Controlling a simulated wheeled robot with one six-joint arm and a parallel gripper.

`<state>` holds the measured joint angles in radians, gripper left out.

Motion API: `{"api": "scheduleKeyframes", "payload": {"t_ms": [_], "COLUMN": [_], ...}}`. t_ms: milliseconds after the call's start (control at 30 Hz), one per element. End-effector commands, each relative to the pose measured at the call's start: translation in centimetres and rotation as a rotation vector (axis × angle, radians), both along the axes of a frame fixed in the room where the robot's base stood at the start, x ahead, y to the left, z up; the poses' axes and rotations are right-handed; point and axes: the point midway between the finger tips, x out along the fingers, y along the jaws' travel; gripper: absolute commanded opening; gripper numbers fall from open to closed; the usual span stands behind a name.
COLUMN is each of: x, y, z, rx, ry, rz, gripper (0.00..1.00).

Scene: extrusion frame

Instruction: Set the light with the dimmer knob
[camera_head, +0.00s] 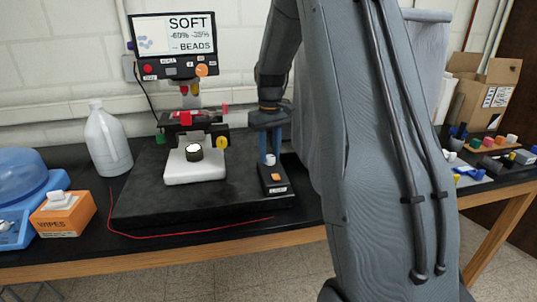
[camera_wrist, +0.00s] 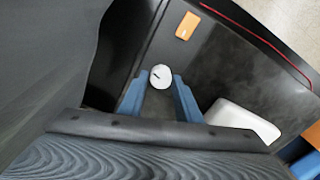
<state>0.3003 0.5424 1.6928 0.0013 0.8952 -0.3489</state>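The dimmer knob is a small pale round knob (camera_head: 270,159) on a black box (camera_head: 273,182) with an orange button. In the wrist view the knob (camera_wrist: 161,77) shows a dark mark on its top. My gripper (camera_head: 269,150) points down over the box with its blue fingers on either side of the knob. In the wrist view the fingers of my gripper (camera_wrist: 161,82) stand apart with the knob between their tips; a narrow gap seems to show on each side. The light is a round lamp (camera_head: 194,152) on the white microscope base (camera_head: 190,172).
A screen (camera_head: 178,36) above the microscope reads "SOFT -60% -35% BEADS". A white jug (camera_head: 107,140), an orange wipes box (camera_head: 64,214) and a blue device (camera_head: 20,190) stand left. A red cord (camera_head: 190,233) lies along the slab's front. My arm hides the middle right.

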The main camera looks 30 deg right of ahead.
Motion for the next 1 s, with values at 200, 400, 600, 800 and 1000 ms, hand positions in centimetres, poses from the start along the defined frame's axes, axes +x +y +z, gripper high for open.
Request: {"api": "scheduleKeyframes", "payload": {"t_ms": [200,400,600,800,1000], "x": [-0.2,-0.2,-0.1,0.0,0.0], "y": [0.0,-0.1,-0.2,-0.1,0.0], "z": [-0.1,0.1,2.6,5.8,7.5], "rx": [0.001,0.001,0.000,0.000,0.001], "ry": [0.005,0.006,0.003,0.003,0.004], "rz": [-0.001,-0.002,-0.003,-0.002,-0.001], "gripper": [0.45,0.45,0.45,0.45,0.45]}}
